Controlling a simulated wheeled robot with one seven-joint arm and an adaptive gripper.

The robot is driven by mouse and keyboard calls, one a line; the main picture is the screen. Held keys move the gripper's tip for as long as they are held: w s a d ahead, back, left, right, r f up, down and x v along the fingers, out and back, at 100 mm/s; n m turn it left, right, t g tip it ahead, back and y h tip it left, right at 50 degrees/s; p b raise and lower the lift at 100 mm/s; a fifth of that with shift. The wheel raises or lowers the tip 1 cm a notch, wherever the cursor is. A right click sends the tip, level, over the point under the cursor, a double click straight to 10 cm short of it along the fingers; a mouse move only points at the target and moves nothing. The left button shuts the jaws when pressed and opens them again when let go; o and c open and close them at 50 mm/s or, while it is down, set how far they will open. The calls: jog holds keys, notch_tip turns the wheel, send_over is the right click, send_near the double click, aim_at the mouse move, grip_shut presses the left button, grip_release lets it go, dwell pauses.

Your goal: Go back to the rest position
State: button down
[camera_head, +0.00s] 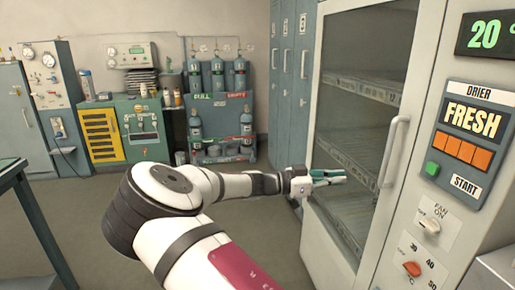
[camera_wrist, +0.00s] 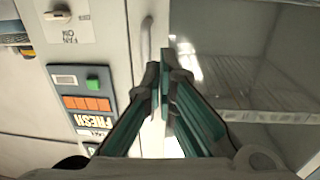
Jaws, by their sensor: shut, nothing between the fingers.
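My gripper (camera_head: 330,176) is at the end of my outstretched arm, in front of the drier cabinet's glass door (camera_head: 362,110). Its green fingers are together with nothing between them. In the wrist view my gripper (camera_wrist: 165,62) points toward the door handle (camera_wrist: 146,40), which is upright and pale. The handle (camera_head: 393,150) also shows in the head view, to the right of the gripper and apart from it. The door looks closed. Wire shelves show behind the glass and look empty.
The drier panel (camera_head: 465,140) with the green start button (camera_head: 432,169) is at the right. Blue lockers (camera_head: 292,80) stand behind the gripper. A cylinder rack (camera_head: 220,110) and a green cabinet (camera_head: 140,130) stand at the back. A dark table edge (camera_head: 38,215) is at left. Floor between is clear.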

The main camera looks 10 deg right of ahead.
jog(key=s+f+n+g+y, duration=0.35)
jog(key=s+y, duration=0.65)
jog(key=s, duration=0.5)
jog(key=s+a+r+n+t+y, duration=0.35)
jog(key=s+a+n, duration=0.45)
jog(key=s, duration=0.4)
jog(key=s+a+r+n+t+y, duration=0.3)
jog(key=s+a+r+n+y, duration=0.2)
jog(key=s+a+n, duration=0.55)
notch_tip(320, 180, up, 16)
jog(key=s+d+m+t+p, duration=0.1)
jog(key=d+m+t+p, duration=0.1)
jog(key=p, duration=1.2)
jog(key=shift+f+m+t, duration=0.2)
jog(key=shift+m+t, duration=0.2)
jog(key=shift+t, duration=0.1)
jog(key=shift+h, duration=0.25)
